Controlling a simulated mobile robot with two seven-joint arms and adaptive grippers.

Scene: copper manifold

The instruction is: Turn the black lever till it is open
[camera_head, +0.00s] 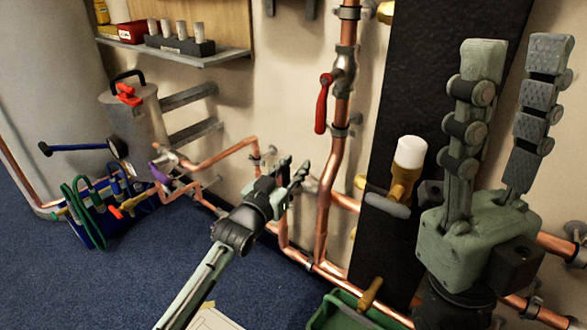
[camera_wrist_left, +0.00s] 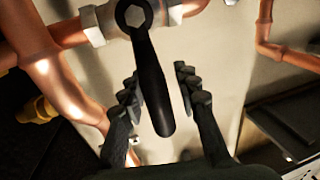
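The black lever (camera_wrist_left: 152,80) shows in the left wrist view. It hangs from a round pivot with a hex nut on a copper pipe, and its rounded end points down. My left gripper (camera_wrist_left: 157,77) is open, with one finger on each side of the lever's lower part. In the head view my left gripper (camera_head: 294,168) is at the pipes by the wall, and the lever cannot be made out there. My right gripper (camera_head: 517,50) is open and empty, raised at the right with its fingers up.
A red lever (camera_head: 322,103) hangs on the vertical copper pipe above and right of my left gripper. A dark panel with a white-capped brass valve (camera_head: 408,165) stands behind my right gripper. A green crate (camera_head: 340,312) is on the floor below.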

